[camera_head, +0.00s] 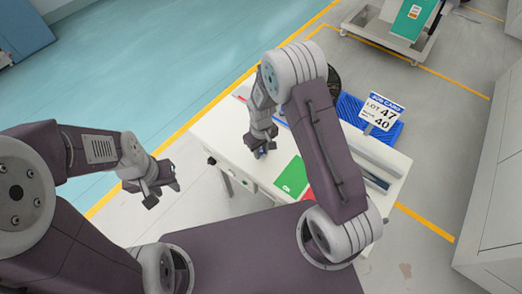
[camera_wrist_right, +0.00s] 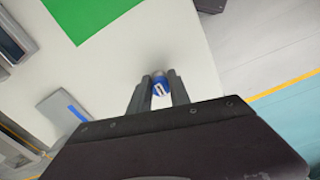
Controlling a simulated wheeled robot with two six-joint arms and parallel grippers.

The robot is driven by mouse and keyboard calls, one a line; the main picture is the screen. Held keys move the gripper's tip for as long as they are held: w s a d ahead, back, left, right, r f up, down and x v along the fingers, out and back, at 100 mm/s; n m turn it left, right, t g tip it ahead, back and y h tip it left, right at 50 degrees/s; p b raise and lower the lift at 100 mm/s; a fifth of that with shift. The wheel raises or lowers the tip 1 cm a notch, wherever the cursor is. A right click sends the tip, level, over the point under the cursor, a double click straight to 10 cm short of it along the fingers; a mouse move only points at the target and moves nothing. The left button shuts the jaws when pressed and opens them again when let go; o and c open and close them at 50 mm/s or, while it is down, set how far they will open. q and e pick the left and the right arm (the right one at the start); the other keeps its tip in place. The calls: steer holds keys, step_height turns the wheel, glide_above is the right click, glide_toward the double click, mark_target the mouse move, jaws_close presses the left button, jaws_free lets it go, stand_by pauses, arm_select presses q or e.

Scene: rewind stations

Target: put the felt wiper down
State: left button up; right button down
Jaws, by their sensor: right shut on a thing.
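My right gripper (camera_wrist_right: 160,90) is shut on a small round blue-and-white thing (camera_wrist_right: 160,84), which I take to be the felt wiper. It shows end-on between the two dark fingers; the rest of it is hidden. In the head view my right gripper (camera_head: 262,150) is over the left part of the white table (camera_head: 222,130), left of a green pad (camera_head: 291,177). I cannot tell whether the held thing touches the table. My left gripper (camera_head: 164,190) is empty, its fingers apart, off the table to the left.
A red pad (camera_head: 310,192) lies beside the green one, partly behind my right arm. A job card (camera_head: 382,111) reading 47 and 40 stands by a blue ribbed mat (camera_head: 350,110) at the back. A cart (camera_head: 391,38) stands beyond. The table around the right gripper looks mostly bare.

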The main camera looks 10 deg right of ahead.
steer(key=shift+s+f, duration=0.1)
steer(key=shift+f, duration=0.05)
steer(key=c, duration=1.2)
jaws_free()
step_height(320, 180, up, 12)
steer(key=s+d+r+m, duration=0.1)
steer(key=s+d+m, duration=0.1)
steer(key=s, duration=0.4)
steer(key=s+d+r+m+t, duration=0.1)
steer(key=s+d+m, duration=0.1)
steer(key=s, duration=0.4)
steer(key=shift+s+d+r+m, duration=0.3)
steer(key=shift+s+d+m, duration=0.1)
steer(key=shift+d, duration=0.45)
